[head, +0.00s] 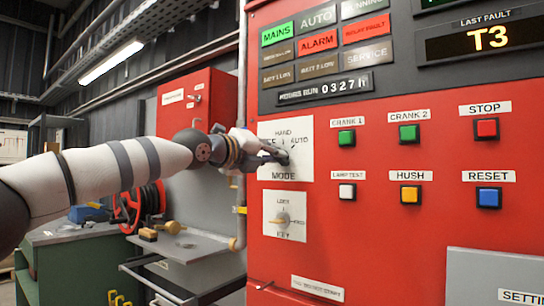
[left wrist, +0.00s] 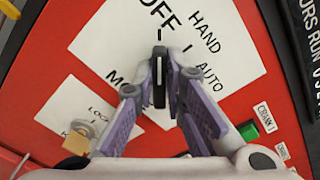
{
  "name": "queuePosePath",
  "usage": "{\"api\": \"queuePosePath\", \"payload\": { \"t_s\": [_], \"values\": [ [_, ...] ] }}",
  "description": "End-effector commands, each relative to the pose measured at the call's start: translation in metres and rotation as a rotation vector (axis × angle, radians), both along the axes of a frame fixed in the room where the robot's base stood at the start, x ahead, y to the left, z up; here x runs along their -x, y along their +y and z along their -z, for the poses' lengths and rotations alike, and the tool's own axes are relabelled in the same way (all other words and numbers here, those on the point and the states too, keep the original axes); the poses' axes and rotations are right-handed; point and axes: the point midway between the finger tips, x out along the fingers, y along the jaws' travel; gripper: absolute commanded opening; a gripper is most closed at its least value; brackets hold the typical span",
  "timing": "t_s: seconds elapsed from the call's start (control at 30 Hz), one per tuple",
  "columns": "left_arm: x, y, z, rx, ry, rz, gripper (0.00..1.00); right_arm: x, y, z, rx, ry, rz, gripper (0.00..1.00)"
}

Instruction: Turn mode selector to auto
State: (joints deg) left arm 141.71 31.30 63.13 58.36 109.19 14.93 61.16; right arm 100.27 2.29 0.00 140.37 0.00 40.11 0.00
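The mode selector (head: 283,157) is a dark knob on a white plate (head: 293,134) marked HAND, OFF and AUTO, on the red panel. In the left wrist view the black knob (left wrist: 159,78) points along the tick mark below OFF. The AUTO mark lies to its right in that view. My left gripper (head: 276,155) reaches the knob from the left. In the left wrist view its fingertips (left wrist: 161,72) close in on both sides of the knob and appear to touch it. In the head view the gripper hides part of the knob and the OFF label. My right gripper is not in view.
Below the plate is a key switch (head: 284,219) with a key. To the right are square push buttons, including green CRANK 1 (head: 346,137) and white LAMP TEST (head: 347,191). A grey pipe (head: 241,100) runs along the panel's left edge. A metal shelf (head: 190,246) stands at lower left.

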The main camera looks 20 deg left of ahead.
Motion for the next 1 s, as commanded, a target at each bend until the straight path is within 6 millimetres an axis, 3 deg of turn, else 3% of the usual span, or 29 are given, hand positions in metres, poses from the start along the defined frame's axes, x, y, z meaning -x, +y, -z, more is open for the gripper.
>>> {"api": "queuePosePath", "payload": {
  "t_s": [0.47, 1.0],
  "values": [
    [-0.0003, -0.0003, 0.0007, -0.052, -0.018, 0.001, 0.00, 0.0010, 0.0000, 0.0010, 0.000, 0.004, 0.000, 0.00],
    [0.0008, -0.0024, -0.0013, -0.475, -0.172, 0.000, 0.00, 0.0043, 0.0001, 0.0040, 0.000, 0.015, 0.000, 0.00]
  ]
}}
